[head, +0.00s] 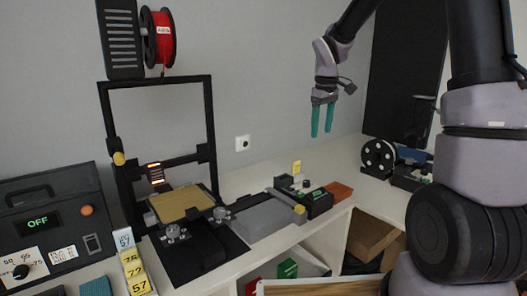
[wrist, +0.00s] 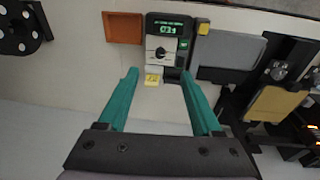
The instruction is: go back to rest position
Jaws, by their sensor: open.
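My gripper (head: 322,120) hangs above the far right part of the white bench in the head view, with its teal fingers pointing down. In the wrist view my gripper (wrist: 160,92) shows two teal fingers spread apart with nothing between them. It is open and touches nothing. Below it is a black control box (head: 312,200) with a dial, and this box also shows in the wrist view (wrist: 158,50) with a green lit display.
A 3D printer (head: 213,150) with a red spool (head: 160,42) stands at the left, next to a black case (head: 50,212) reading OFF. An orange-brown tray (head: 339,191), a yellow tag (head: 297,167) and a black reel (head: 378,157) are nearby. Shelves (head: 300,264) lie below the bench.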

